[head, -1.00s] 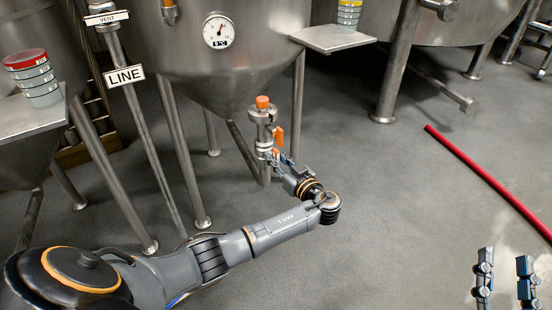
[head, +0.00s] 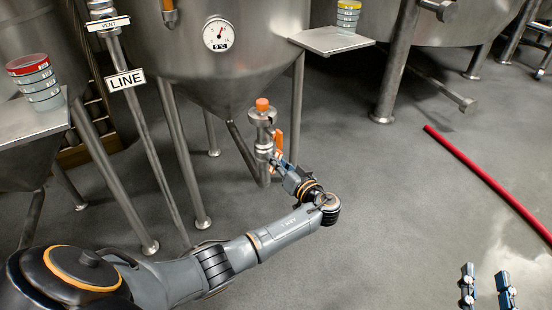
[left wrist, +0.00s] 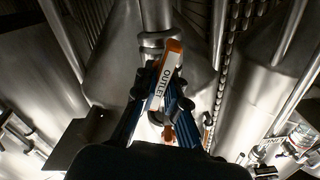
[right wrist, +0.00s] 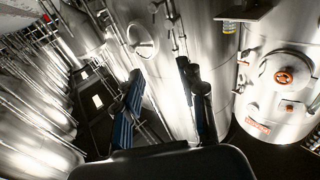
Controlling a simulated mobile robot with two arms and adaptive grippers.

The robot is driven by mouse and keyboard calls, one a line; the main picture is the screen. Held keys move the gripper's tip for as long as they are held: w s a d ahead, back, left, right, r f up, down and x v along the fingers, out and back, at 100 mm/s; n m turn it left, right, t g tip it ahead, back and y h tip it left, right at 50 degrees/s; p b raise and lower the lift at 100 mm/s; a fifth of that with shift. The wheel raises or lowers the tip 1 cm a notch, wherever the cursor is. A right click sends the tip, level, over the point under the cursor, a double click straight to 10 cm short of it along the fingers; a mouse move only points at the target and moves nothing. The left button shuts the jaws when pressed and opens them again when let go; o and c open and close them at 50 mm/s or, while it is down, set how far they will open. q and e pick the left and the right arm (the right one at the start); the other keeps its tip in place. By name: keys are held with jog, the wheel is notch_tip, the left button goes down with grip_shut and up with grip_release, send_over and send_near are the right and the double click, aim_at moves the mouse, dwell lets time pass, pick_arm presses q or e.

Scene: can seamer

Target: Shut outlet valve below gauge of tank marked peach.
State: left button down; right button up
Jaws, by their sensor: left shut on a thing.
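A steel tank with a cone bottom (head: 245,75) carries a round gauge (head: 217,34) in the head view. I can read no peach marking on it. Below the gauge, an outlet valve (head: 263,130) with an orange cap hangs at the cone. Its handle has an orange part (head: 278,141) and, in the left wrist view, a white OUTLET label (left wrist: 164,82). My left gripper (head: 276,158) is shut on this handle, its fingers (left wrist: 160,95) on both sides of it. The handle's exact angle is hard to tell. My right gripper (head: 486,287) is open and empty, low at right.
A LINE sign (head: 124,79) and a VENT sign (head: 107,20) hang on a pipe at left. Stacked tins stand on a left shelf (head: 30,115) and on a right shelf (head: 332,40). A red hose (head: 490,182) lies on the floor. Tank legs surround the valve.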

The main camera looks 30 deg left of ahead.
pick_arm(q)
jog(key=shift+m+p, duration=0.3)
jog(key=shift+m, duration=0.8)
jog(key=shift+w+m, duration=0.1)
jog(key=shift+m, duration=0.9)
pick_arm(e)
jog(key=shift+s+d+f+g+h, duration=0.2)
jog(key=shift+f+g, duration=0.35)
jog(key=shift+f, duration=0.4)
jog(key=shift+s+d+f+g+h, duration=0.2)
jog(key=shift+f+g, duration=0.4)
jog(key=shift+f, duration=0.4)
jog(key=shift+s+d+f+g+h, duration=0.1)
jog(key=shift+d+f+g+h, duration=0.1)
jog(key=shift+f+g, duration=0.55)
jog(key=shift+f, duration=0.2)
pick_arm(q)
jog(key=c, duration=1.4)
grip_release()
jog(key=shift+d, duration=0.15)
jog(key=v, duration=1.2)
jog(key=shift+f, duration=0.1)
